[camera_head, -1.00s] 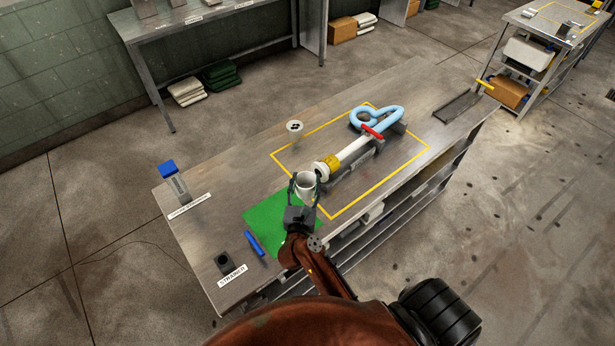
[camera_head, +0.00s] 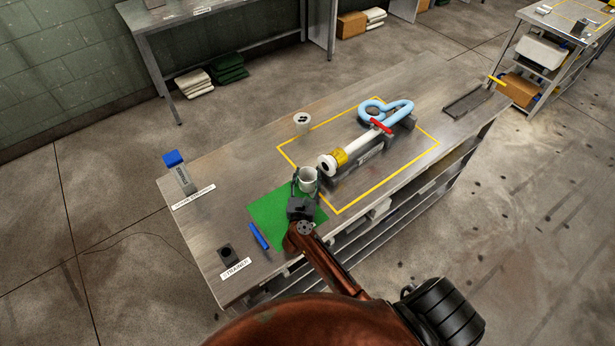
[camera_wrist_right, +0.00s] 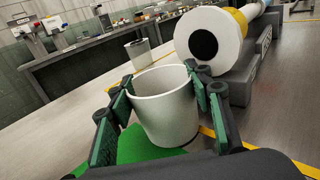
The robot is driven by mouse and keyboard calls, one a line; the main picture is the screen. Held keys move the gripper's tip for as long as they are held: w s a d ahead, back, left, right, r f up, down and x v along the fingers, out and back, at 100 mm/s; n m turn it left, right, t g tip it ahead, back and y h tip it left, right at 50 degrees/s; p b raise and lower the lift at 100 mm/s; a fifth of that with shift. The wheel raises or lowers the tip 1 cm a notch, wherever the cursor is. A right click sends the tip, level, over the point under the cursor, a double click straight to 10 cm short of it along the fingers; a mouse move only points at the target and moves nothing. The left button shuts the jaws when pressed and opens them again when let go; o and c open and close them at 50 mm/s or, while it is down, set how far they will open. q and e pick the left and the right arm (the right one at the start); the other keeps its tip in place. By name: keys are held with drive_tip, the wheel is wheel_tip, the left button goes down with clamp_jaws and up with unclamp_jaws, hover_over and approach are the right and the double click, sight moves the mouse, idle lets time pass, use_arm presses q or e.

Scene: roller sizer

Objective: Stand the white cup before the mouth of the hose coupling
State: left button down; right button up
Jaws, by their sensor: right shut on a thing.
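The white cup (camera_head: 307,180) is upright at the far right corner of the green mat (camera_head: 266,209). My right gripper (camera_head: 305,184) is shut on the cup, one finger on each side; this also shows in the right wrist view, with the cup (camera_wrist_right: 165,108) between the green finger pads. The hose coupling (camera_head: 326,166) is a white round end with a dark mouth, just beyond and to the right of the cup. In the right wrist view the mouth (camera_wrist_right: 203,43) is behind the cup, apart from it. I cannot tell whether the cup touches the mat. My left gripper is not in view.
A blue hose (camera_head: 388,108) and red handle (camera_head: 381,126) lie beyond.

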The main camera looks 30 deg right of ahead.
drive_tip(key=shift+f, duration=0.1)
drive_tip(key=o, duration=1.1)
drive_tip(key=shift+r, duration=0.25)
drive_tip(key=v, duration=0.7)
drive_tip(key=shift+s+a+f, duration=0.1)
drive_tip(key=shift+s+a, duration=0.05)
drive_tip(key=shift+a, duration=0.05)
